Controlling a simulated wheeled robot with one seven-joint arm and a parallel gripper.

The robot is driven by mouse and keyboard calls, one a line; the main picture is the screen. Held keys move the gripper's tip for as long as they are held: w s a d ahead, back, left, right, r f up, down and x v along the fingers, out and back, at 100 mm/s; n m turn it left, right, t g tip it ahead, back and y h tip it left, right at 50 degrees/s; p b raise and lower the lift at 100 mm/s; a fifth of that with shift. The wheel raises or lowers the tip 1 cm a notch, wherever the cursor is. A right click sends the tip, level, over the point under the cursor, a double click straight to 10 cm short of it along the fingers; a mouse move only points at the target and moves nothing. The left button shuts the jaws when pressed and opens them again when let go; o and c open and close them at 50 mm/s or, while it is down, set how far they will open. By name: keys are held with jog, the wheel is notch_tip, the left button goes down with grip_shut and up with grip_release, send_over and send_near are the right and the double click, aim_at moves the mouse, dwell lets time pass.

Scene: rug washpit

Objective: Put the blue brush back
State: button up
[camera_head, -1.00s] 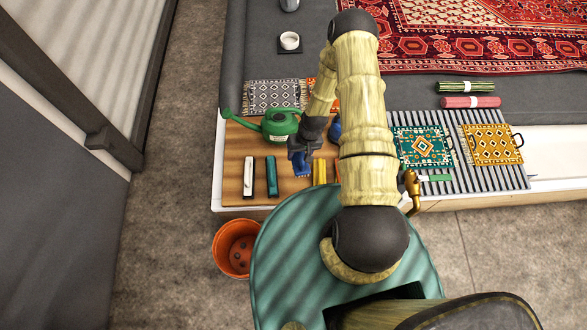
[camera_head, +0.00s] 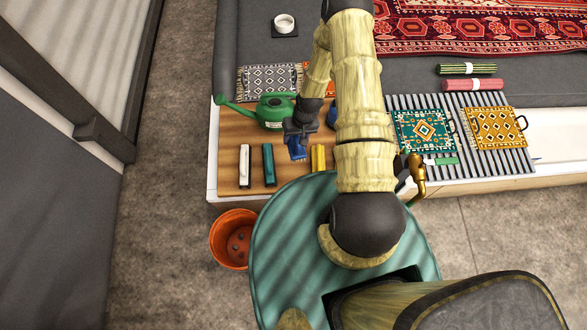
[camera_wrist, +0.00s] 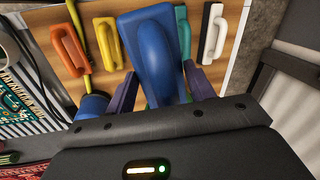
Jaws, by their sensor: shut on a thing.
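My gripper (camera_head: 299,134) is shut on the blue brush (camera_head: 297,149) over the wooden board (camera_head: 229,150). In the wrist view the blue brush (camera_wrist: 154,45) fills the middle, between the two fingers of my gripper (camera_wrist: 161,86). A teal brush (camera_head: 268,165) and a white brush (camera_head: 245,166) lie to its left in the head view, and a yellow brush (camera_head: 318,158) to its right. An orange brush (camera_wrist: 69,48) shows beyond the yellow one (camera_wrist: 108,43) in the wrist view. The blue brush hides the board under it, so I cannot tell whether it touches.
A green watering can (camera_head: 274,109) stands behind the brushes. A ribbed rack (camera_head: 473,157) with a teal mat (camera_head: 424,131) and a yellow mat (camera_head: 496,128) lies to the right. An orange pot (camera_head: 232,238) stands on the floor. My arm hides part of the board.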

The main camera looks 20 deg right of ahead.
jog(key=shift+m, duration=0.4)
jog(key=f+b, duration=0.2)
jog(key=b, duration=0.1)
jog(key=f+b, duration=0.4)
jog(key=b, duration=0.1)
jog(key=shift+w+d+b, duration=0.15)
jog(key=shift+w+b, duration=0.15)
jog(key=shift+w, duration=0.1)
notch_tip(320, 180, down, 7)
jog(key=m+b, duration=0.1)
jog(key=b, duration=1.2)
jog(key=shift+w+f, duration=0.2)
jog(key=shift+w, duration=0.1)
notch_tip(320, 180, down, 6)
jog(key=b, duration=0.1)
jog(key=shift+f+b, duration=0.8)
jog(key=shift+f, duration=1.1)
jog(key=shift+f, duration=0.1)
